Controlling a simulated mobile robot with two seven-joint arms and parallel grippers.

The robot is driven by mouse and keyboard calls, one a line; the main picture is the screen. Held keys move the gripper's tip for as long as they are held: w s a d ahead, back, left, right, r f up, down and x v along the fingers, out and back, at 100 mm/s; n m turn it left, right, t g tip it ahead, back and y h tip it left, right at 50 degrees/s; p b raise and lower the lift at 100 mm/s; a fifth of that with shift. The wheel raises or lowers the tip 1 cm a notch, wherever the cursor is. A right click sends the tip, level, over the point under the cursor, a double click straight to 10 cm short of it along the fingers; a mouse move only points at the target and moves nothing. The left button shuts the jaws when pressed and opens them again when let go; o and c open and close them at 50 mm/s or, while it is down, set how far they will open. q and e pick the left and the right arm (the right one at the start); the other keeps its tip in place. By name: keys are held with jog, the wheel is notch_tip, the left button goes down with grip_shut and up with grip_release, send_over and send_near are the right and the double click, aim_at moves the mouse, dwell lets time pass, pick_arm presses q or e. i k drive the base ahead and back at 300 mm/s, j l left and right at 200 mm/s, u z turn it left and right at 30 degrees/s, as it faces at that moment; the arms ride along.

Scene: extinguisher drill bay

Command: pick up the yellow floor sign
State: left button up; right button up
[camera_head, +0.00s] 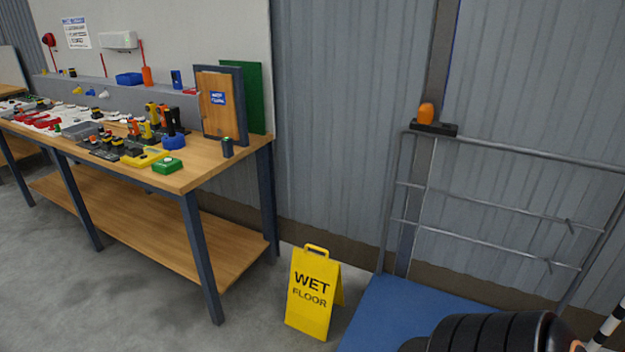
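The yellow floor sign (309,295) stands upright on the grey floor, just right of the workbench's near right leg. Its front panel reads "WET FLOOR", and a slotted handle shows at its top. A second panel shows behind it on the right, so it stands spread open. Neither my left nor my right gripper is in view, and nothing is touching the sign.
A wooden workbench (228,172) crowded with tools stands at the left. A blue platform (392,308) with a grey rail frame (490,206) is close to the sign's right. A dark ribbed object (490,334) fills the lower right. Bare floor lies front left.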

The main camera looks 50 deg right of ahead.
aim_at(312, 283)
jog(key=i+z, duration=0.45)
jog(key=i+j+z, duration=0.1)
jog(key=i+z, duration=0.3)
jog(key=i, duration=0.3)
